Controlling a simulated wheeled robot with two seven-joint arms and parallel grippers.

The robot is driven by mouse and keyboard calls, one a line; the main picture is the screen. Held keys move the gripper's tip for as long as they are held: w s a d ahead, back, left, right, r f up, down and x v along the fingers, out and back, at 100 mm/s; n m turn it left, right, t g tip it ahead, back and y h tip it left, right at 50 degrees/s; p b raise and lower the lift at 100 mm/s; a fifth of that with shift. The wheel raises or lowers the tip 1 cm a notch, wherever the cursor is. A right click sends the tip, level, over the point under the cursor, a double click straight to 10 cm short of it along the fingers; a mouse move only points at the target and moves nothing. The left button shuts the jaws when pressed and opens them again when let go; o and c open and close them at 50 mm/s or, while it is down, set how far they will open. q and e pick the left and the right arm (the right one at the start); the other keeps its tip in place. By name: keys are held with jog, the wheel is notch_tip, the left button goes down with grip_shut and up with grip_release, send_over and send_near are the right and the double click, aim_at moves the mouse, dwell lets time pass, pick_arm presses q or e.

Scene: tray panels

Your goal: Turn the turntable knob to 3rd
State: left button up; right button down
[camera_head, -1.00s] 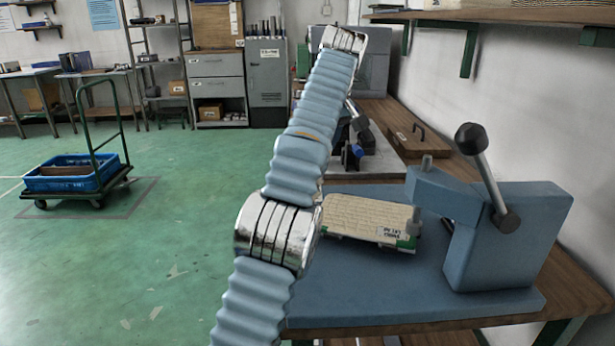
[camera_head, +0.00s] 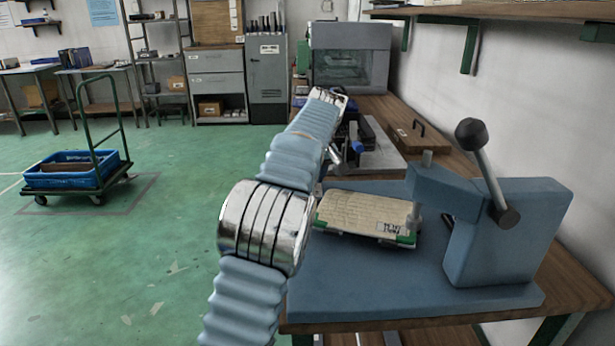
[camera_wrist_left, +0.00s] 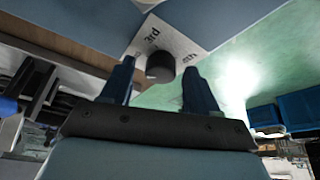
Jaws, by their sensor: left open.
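A dark round knob (camera_wrist_left: 160,66) shows in the left wrist view on a pale label plate (camera_wrist_left: 183,45). The plate reads "3rd" at upper left of the knob and "4th" at its right; another label at the left is partly hidden. I cannot make out a pointer mark on the knob. My left gripper (camera_wrist_left: 158,70) is open, with one dark blue finger on each side of the knob and gaps between. Its fingers do not visibly touch the knob. In the head view my left arm hides the gripper and knob. My right gripper is in no view.
A blue lever press (camera_head: 510,235) with a black ball handle stands on the wooden bench (camera_head: 580,275). A pale block (camera_head: 362,215) lies on its base. Behind are a toolbox (camera_head: 418,138) and a grey cabinet (camera_head: 350,55). A trolley with a blue crate (camera_head: 65,178) is on the open floor.

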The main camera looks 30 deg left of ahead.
pick_arm(q)
jog(key=shift+c, duration=0.2)
jog(key=c, duration=1)
jog(key=m+h, duration=0.1)
jog(key=m, duration=0.2)
jog(key=m+t+h, duration=0.1)
jog(key=m, duration=0.2)
jog(key=shift+s+a+m+t, duration=0.2)
jog(key=shift+m+t, duration=0.1)
jog(key=shift+m, duration=0.1)
jog(key=m+h, duration=0.1)
jog(key=m, duration=0.2)
jog(key=shift+a, duration=0.15)
jog(key=shift+w+m+h, duration=0.1)
jog(key=shift+m+h, duration=0.8)
jog(key=shift+m, duration=1)
